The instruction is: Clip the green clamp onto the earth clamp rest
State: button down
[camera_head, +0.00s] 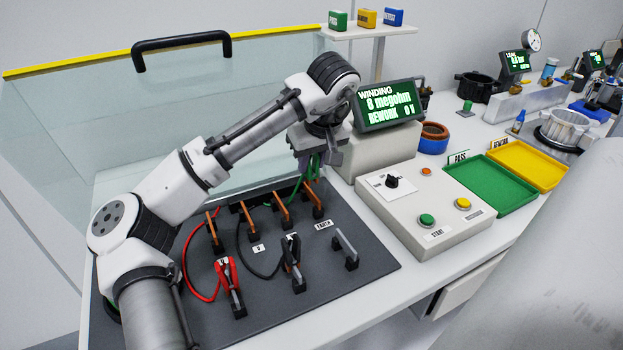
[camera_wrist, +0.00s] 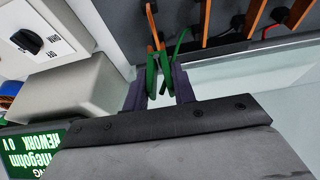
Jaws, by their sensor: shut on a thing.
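My gripper (camera_wrist: 160,86) is shut on the green clamp (camera_wrist: 153,74), whose handles sit between the dark fingers in the wrist view. In the head view my gripper (camera_head: 308,164) is above the back right of the dark mat, and the green clamp (camera_head: 315,168) shows only partly below it. The clamp's jaws are at the end of the rightmost copper bar (camera_head: 313,198); I cannot tell if they touch it. The earth clamp rest (camera_head: 345,246), a grey bar on black feet by the EARTH label (camera_head: 324,225), is bare, in front and to the right.
A red clamp (camera_head: 229,283) and a black clamp (camera_head: 293,262) sit on the neighbouring rests. Several copper bars stand along the mat's back. A control box (camera_head: 425,205) and the WINDING display (camera_head: 388,106) stand to the right. A clear guard (camera_head: 60,130) is behind.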

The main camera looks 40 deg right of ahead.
jog(key=shift+r+p, duration=2)
jog(key=shift+r, duration=0.7)
jog(key=shift+a+f, duration=0.1)
